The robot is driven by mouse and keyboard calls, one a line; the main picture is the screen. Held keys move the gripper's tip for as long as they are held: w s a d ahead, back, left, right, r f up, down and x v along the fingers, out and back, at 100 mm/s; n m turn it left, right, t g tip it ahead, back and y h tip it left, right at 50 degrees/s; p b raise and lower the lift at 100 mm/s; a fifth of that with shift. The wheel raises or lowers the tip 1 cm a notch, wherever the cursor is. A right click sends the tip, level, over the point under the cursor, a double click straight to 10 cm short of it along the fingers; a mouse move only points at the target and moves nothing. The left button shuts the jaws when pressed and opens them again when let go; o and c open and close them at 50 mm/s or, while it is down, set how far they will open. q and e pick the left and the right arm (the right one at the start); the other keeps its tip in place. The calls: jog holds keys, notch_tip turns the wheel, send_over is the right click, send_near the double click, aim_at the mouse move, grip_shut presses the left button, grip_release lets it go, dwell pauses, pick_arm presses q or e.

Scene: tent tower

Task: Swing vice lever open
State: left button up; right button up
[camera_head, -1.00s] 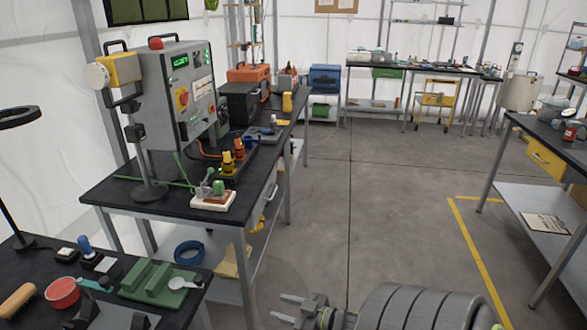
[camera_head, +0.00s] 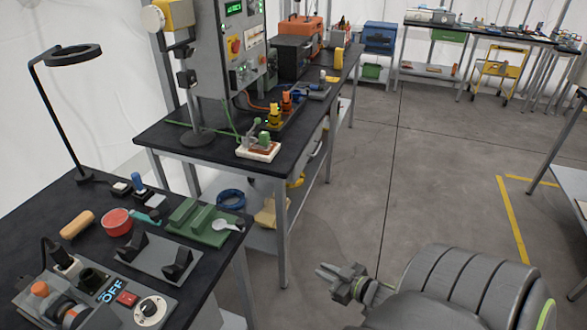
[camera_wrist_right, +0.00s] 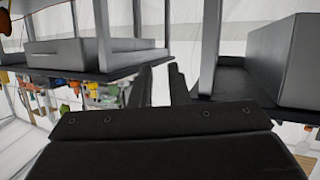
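The green vice (camera_head: 190,216) sits on the dark bench at the lower left in the head view, with two raised blocks on a flat base. Its pale lever (camera_head: 228,225), with a round end, lies at the vice's right side, near the bench edge. My right gripper (camera_head: 326,273) is over the floor to the right of the bench, well apart from the vice. Its two fingers (camera_wrist_right: 160,86) stand apart in the right wrist view, with nothing between them. My left gripper does not show.
Near the vice are a grey plate with black brackets (camera_head: 155,262), a red bowl (camera_head: 117,222), and a control panel with a red switch (camera_head: 127,299). A ring lamp (camera_head: 72,55) rises at the left. Another bench (camera_head: 180,143) stands behind. The floor at centre is clear.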

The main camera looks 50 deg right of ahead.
aim_at(243, 231)
jog(key=w+a+r+n+y, duration=0.1)
jog(key=a+r+n, duration=0.1)
jog(key=r+n, duration=0.1)
jog(key=w+a+r+n+t+y, duration=0.1)
jog(key=w+a+r+n, duration=0.1)
jog(key=a+n, duration=0.1)
jog(key=w+a+r+n+y, duration=0.1)
jog(key=w+a+r+n, duration=0.1)
jog(key=a+r+n, duration=0.1)
jog(key=shift+r+n+t, duration=0.3)
jog(key=shift+r+n, duration=0.05)
jog(key=shift+n, duration=0.35)
grip_shut()
jog(key=w+a+r+n+y, duration=0.2)
jog(key=a+r+n+y, duration=0.2)
jog(key=a+r+n, duration=0.55)
jog(key=shift+n+t, duration=0.3)
jog(key=shift+n, duration=0.65)
jog(key=w+p, duration=0.1)
jog(key=w, duration=0.2)
jog(key=w+d+p, duration=0.1)
jog(key=w, duration=0.2)
jog(key=w+d+p, duration=0.1)
jog(key=w+p, duration=0.1)
jog(key=w, duration=0.1)
jog(key=shift+d+f, duration=0.25)
jog(key=shift+f, duration=0.15)
jog(key=shift+w+d+n+y+b, duration=0.1)
jog(key=shift+d+n+y+b, duration=0.25)
jog(key=shift+y+b, duration=0.2)
